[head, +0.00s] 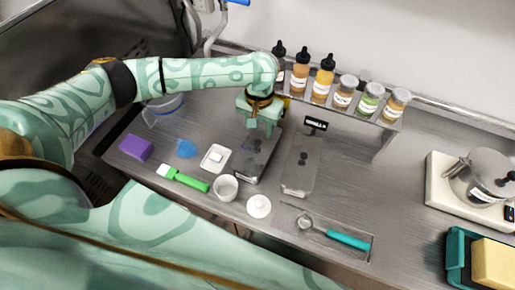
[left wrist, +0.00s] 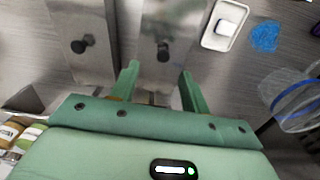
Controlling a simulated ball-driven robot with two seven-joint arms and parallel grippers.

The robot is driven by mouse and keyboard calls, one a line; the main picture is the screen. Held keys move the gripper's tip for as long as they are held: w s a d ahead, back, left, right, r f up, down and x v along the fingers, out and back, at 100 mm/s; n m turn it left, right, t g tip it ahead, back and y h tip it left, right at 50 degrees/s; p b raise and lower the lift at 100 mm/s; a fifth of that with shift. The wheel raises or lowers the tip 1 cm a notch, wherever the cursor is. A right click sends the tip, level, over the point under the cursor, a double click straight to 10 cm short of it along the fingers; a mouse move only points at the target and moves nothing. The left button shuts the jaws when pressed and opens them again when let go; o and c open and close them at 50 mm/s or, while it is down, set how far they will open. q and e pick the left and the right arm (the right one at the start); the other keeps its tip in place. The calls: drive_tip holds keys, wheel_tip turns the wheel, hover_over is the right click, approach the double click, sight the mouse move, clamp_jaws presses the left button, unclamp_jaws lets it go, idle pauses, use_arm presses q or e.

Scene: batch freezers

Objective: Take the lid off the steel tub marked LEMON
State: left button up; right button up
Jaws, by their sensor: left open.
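Two steel tubs with flat lids and dark knobs stand side by side. The left tub (head: 252,165) is partly covered by my left gripper (head: 261,130); any label on it is hidden, so I cannot read LEMON. The right tub (head: 300,172) has a black label (head: 315,123) behind it that seems to read VANILLA. In the left wrist view the left tub's lid (left wrist: 170,20) lies beyond my open, empty fingers, with its knob (left wrist: 163,52) in line with the gap between them and apart from them. The other lid (left wrist: 88,15) is beside it. My right gripper is out of view.
A shelf with several bottles and jars (head: 321,86) runs behind the tubs. In front are a white tray (head: 216,158), a white cup (head: 225,188), a green-handled tool (head: 184,179) and a teal-handled scoop (head: 345,238). A pot (head: 483,175) stands right.

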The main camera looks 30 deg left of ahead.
sight(257, 142)
use_arm(q)
drive_tip(key=shift+w+f, duration=0.35)
drive_tip(key=shift+f, duration=0.25)
drive_tip(key=shift+w+f, duration=0.3)
drive_tip(key=shift+f, duration=0.3)
drive_tip(key=shift+s+f, duration=0.15)
drive_tip(key=shift+s, duration=0.05)
drive_tip(key=shift+s+a+f+b, duration=0.15)
drive_tip(key=shift+s+f+b, duration=0.15)
drive_tip(key=shift+f, duration=0.2)
drive_tip(key=shift+s+a+f+b, duration=0.15)
drive_tip(key=shift+f+b, duration=0.15)
drive_tip(key=shift+f, duration=0.15)
drive_tip(key=f, duration=0.2)
drive_tip(key=shift+w+f+b, duration=0.25)
drive_tip(key=shift+f+b, duration=0.1)
drive_tip(key=shift+b, duration=0.05)
drive_tip(key=shift+w+f, duration=0.1)
drive_tip(key=shift+f, duration=0.05)
drive_tip(key=shift+c, duration=0.9)
drive_tip(key=shift+a, duration=0.1)
clamp_jaws()
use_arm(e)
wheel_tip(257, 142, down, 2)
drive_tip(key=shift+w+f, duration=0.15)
